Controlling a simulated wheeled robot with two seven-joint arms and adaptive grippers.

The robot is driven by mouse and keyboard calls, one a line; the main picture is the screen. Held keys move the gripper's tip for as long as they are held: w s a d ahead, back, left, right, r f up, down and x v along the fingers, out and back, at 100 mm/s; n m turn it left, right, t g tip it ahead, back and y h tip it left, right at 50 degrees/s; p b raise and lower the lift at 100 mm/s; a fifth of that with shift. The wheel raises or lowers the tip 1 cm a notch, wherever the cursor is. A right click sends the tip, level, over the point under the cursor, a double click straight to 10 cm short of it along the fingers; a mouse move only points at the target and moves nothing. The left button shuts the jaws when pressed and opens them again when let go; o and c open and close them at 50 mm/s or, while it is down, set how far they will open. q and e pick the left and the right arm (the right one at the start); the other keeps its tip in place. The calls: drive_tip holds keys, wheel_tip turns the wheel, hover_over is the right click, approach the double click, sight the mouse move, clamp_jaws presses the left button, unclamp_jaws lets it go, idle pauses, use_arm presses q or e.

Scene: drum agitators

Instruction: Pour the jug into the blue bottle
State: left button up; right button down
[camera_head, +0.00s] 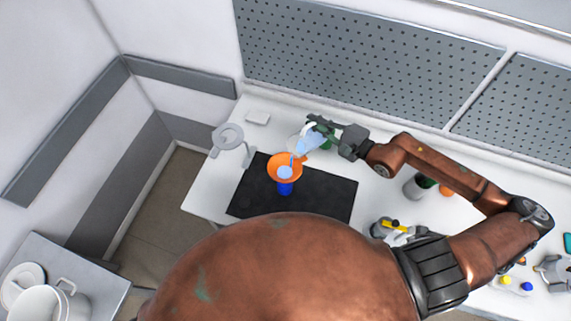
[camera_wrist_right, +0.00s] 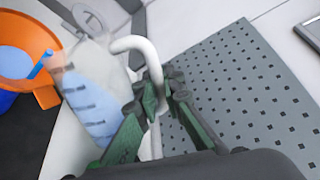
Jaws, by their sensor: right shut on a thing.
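The clear jug (camera_head: 309,141) with blue liquid is tilted to the lower left, its lip above the orange funnel (camera_head: 272,173). A thin blue stream runs from the lip into the funnel, where blue liquid shows. The funnel sits on the blue bottle (camera_head: 285,188), upright on the black mat (camera_head: 330,196) and partly hidden by the funnel. My right gripper (camera_head: 322,124) is shut on the jug's handle. In the right wrist view, its green fingers (camera_wrist_right: 157,98) close on the white handle (camera_wrist_right: 147,52), with the jug body (camera_wrist_right: 92,105) to the left. My left gripper is not in view.
A grey stand with a ring (camera_head: 228,136) stands left of the mat. A white block (camera_head: 257,118) lies at the back. A grey container (camera_head: 417,186) and yellow-topped items (camera_head: 389,225) stand to the right. A perforated wall panel (camera_head: 370,65) rises behind the table.

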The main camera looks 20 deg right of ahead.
sight(306, 127)
drive_tip(key=shift+a+r+p, duration=0.1)
drive_tip(key=shift+p, duration=0.3)
drive_tip(key=shift+a, duration=0.1)
drive_tip(key=shift+s+a+r+n+p, duration=0.1)
drive_tip(key=shift+s+a+n+p, duration=0.05)
drive_tip(key=shift+a+n+p, duration=0.15)
drive_tip(key=shift+s, duration=0.1)
drive_tip(key=shift+s+a+r+p, duration=0.2)
drive_tip(key=shift+a+p, duration=0.1)
drive_tip(key=shift+p, duration=0.2)
drive_tip(key=shift+s+a+r+n+p, duration=0.2)
drive_tip(key=shift+a+r+n+p, duration=0.05)
drive_tip(key=shift+a+n+p, duration=0.3)
drive_tip(key=shift+s+a+r+p, duration=0.15)
drive_tip(key=shift+s+a+p, duration=0.05)
drive_tip(key=shift+a+p, duration=0.1)
drive_tip(key=shift+s+a+r+n, duration=0.1)
drive_tip(key=shift+r+n, duration=0.1)
drive_tip(key=shift+n, duration=0.05)
drive_tip(key=shift+s+a+r+h, duration=0.1)
drive_tip(key=shift+a+h, duration=0.15)
drive_tip(key=shift+h, duration=0.15)
